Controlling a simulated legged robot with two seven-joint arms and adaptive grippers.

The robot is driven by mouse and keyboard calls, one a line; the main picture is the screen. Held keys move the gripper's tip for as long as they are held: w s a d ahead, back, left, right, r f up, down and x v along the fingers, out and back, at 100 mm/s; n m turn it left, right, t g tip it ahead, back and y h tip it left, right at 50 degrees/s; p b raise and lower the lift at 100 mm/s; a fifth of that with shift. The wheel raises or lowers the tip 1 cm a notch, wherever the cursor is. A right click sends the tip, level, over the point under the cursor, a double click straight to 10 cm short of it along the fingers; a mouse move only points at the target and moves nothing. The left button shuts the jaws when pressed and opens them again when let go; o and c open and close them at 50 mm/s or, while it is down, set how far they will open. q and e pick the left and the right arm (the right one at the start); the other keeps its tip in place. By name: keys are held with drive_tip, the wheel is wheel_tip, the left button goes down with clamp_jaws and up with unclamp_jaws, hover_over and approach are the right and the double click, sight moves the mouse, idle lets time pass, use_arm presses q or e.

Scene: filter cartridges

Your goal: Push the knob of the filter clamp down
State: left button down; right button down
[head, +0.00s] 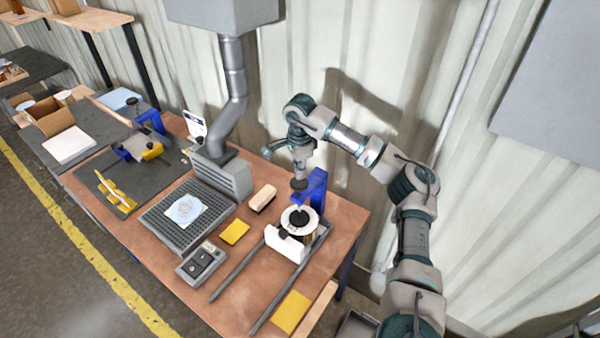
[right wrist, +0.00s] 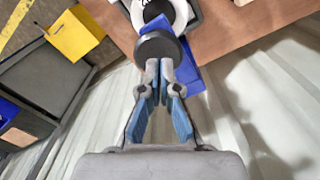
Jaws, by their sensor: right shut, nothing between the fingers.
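The filter clamp (head: 316,187) is a blue frame standing at the right part of the wooden bench. Its round dark knob (head: 298,184) sits at its top; in the right wrist view the knob (right wrist: 158,46) is a black disc just beyond my fingertips. Under the clamp is a filter cartridge (head: 299,229) with a white ring top and a black centre. My right gripper (head: 300,174) points down over the knob, shut and empty; its tips (right wrist: 160,66) are at the knob's edge in the picture. I cannot tell whether they touch it. My left gripper is not in view.
Two dark rails (head: 238,276) flank the cartridge, with a white block (head: 286,244) in front. A wooden brush or block (head: 262,198), a yellow pad (head: 234,232), a control box (head: 201,262) and a grey grille tray (head: 160,216) lie to the left. The corrugated wall is behind.

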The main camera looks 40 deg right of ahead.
wheel_tip(320, 180, up, 9)
drive_tip(key=p, duration=0.7)
drive_tip(key=shift+p, duration=0.3)
drive_tip(key=shift+a+f, duration=0.1)
drive_tip(key=shift+f, duration=0.05)
